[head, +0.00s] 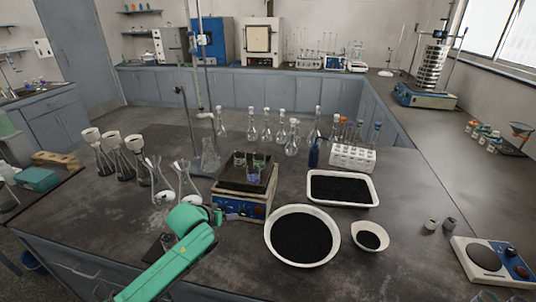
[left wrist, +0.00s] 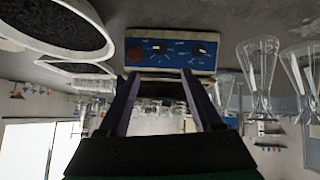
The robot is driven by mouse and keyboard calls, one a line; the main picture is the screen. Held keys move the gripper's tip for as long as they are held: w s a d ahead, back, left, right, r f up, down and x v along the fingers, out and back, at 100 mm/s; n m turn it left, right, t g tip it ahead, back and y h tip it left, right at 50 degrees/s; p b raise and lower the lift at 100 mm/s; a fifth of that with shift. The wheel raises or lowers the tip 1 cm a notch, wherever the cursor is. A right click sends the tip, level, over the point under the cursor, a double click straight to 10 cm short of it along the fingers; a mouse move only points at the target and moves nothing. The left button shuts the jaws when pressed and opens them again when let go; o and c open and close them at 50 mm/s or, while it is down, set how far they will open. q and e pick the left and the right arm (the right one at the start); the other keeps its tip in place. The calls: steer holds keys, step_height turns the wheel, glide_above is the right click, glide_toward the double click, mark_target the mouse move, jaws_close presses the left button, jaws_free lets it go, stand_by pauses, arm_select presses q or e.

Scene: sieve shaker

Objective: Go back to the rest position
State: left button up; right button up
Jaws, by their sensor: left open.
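My left arm (head: 185,245) comes in green from the lower left of the head view. My left gripper (head: 228,215) is at the front of the hotplate device with the blue control panel (head: 245,209). In the left wrist view, which looks upside down, the two fingers of the gripper (left wrist: 163,88) stand apart with nothing between them. The blue panel with knobs (left wrist: 172,53) shows beyond them. My right gripper is in neither view. The sieve shaker (head: 429,72), a stack of metal sieves on a blue base, stands at the back right.
A round bowl (head: 270,249) of black grains, a small bowl (head: 357,242) and a white tray (head: 375,190) lie right of the gripper. Glass flasks (head: 188,180) stand close on the left. Front bench top is partly clear.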

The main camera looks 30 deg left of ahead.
arm_select(q)
steer(key=s+d+f+m+g+h, duration=0.1)
steer(key=s+d+f+m+g, duration=0.15)
steer(key=s+d, duration=0.6)
steer(key=s+d+f+m+g+h, duration=0.1)
steer(key=s+d+f+m+g, duration=0.2)
steer(key=s+d, duration=0.55)
step_height(320, 180, down, 25)
steer(key=s+d+m+g+b, duration=0.1)
steer(key=s+d+m+b, duration=0.1)
steer(key=s+a+f+g+b, duration=0.1)
steer(key=s+a+f+b, duration=0.1)
steer(key=s+f, duration=1.4)
steer(key=shift+s+a, duration=0.15)
steer(key=shift+a, duration=0.4)
steer(key=shift+g, duration=0.25)
